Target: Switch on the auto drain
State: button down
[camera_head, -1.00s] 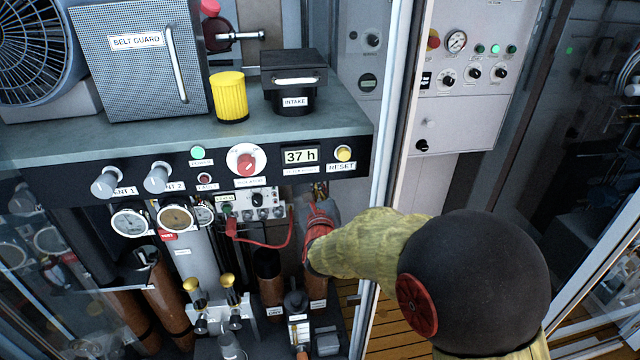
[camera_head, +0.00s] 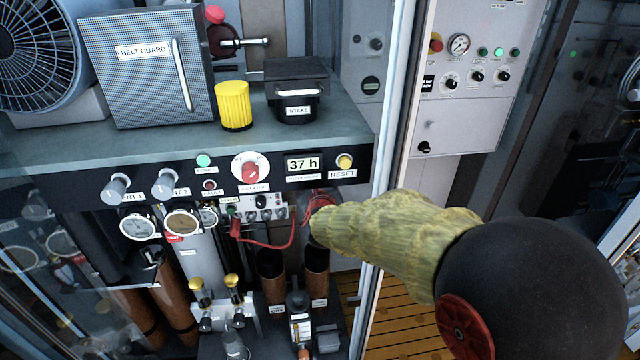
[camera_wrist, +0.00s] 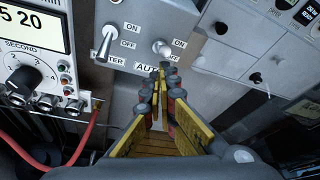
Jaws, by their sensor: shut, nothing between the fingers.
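In the wrist view, a grey switch plate (camera_wrist: 205,60) carries two toggles, each marked ON above OFF. The right toggle (camera_wrist: 163,47) stands above a label of which "AUTO" shows; the rest of that label is hidden by my fingers. The left toggle (camera_wrist: 105,42) has a label ending in "TER". I cannot tell for sure which way the right lever is set. My gripper (camera_wrist: 165,80) is shut and empty, its tips just below the right toggle; contact is unclear. In the head view my arm hides the switch plate and most of the gripper.
Left of the plate in the wrist view is a meter with a knob (camera_wrist: 25,80) and a red cable (camera_wrist: 85,145). In the head view, the counter (camera_head: 60,150) overhangs from above, pipes (camera_head: 317,280) stand below, and the cabinet's frame post (camera_head: 395,130) is beside my arm.

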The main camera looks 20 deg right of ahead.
jog(key=shift+r, duration=0.35)
jog(key=shift+f, duration=0.1)
